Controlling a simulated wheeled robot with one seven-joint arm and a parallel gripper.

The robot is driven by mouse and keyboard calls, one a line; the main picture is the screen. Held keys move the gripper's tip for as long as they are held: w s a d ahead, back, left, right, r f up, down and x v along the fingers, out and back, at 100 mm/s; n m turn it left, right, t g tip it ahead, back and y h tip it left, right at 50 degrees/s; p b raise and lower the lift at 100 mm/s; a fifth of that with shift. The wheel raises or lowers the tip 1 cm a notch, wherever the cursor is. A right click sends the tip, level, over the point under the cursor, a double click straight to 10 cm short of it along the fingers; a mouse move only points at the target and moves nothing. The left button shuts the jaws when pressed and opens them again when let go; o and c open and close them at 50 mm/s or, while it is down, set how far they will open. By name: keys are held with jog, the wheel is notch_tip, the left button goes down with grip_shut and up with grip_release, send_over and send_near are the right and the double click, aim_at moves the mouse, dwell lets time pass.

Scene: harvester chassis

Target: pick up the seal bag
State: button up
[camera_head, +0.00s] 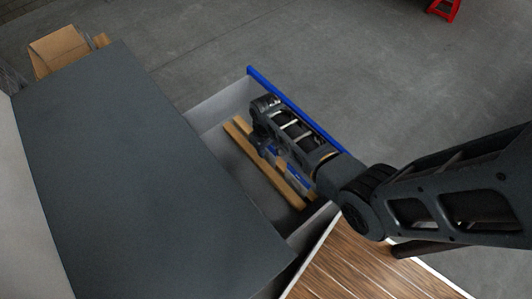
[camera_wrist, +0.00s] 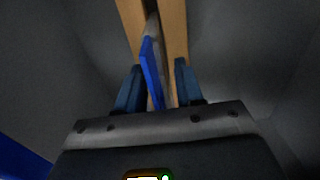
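The likely seal bag (camera_wrist: 151,72) is a thin blue and pale item standing on edge between wooden strips in the wrist view. In the head view, a blue and white patch (camera_head: 298,176) shows in the open drawer (camera_head: 212,108), partly hidden by my arm. My gripper (camera_wrist: 159,65) is open, with one finger on each side of the item. A gap shows between the item and the right finger; the left finger is very close, and I cannot tell if it touches. In the head view my gripper reaches down into the drawer, with its fingertips mostly hidden.
Wooden strips (camera_head: 258,160) run along the drawer. Its blue front edge (camera_head: 297,108) and grey walls surround my gripper. A large dark cabinet top (camera_head: 130,170) stands at left, a wood-grain surface (camera_head: 350,265) at lower right. A cardboard box (camera_head: 60,48) sits at upper left.

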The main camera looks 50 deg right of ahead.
grip_shut()
